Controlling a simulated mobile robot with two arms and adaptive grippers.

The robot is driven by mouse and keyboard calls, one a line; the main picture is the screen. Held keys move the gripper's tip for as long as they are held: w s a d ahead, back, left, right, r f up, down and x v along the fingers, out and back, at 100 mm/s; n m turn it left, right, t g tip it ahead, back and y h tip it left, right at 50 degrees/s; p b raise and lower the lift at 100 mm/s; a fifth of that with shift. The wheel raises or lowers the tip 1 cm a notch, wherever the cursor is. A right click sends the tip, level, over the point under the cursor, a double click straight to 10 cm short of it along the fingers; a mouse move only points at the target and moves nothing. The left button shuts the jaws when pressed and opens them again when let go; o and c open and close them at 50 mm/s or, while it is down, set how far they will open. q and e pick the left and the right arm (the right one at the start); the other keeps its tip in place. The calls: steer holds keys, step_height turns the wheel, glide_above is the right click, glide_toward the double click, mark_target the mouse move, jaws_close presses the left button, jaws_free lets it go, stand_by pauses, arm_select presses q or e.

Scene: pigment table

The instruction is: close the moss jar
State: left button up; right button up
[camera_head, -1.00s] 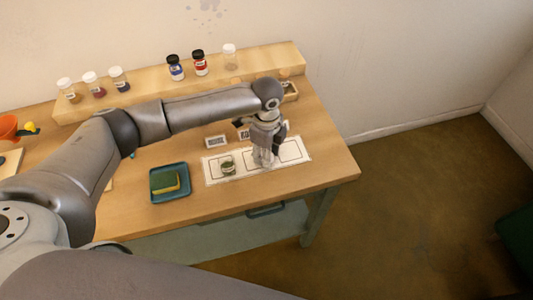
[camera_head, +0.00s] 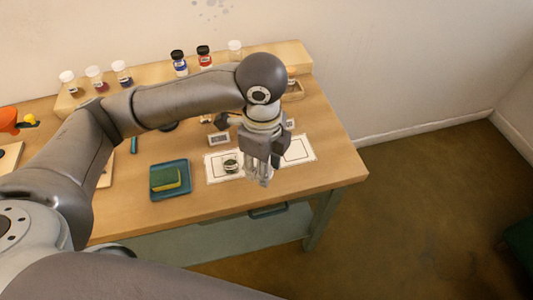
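My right gripper is not in view.
A blue tray with a green-yellow sponge (camera_head: 165,180) lies left of the mat. Several lidded pigment jars (camera_head: 179,63) stand on the raised back shelf. The table's front right is clear.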

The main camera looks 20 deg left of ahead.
arm_select(q)
steer(key=shift+s+d+r, duration=0.15)
steer(key=shift+s+r, duration=0.15)
steer(key=shift+s, duration=0.4)
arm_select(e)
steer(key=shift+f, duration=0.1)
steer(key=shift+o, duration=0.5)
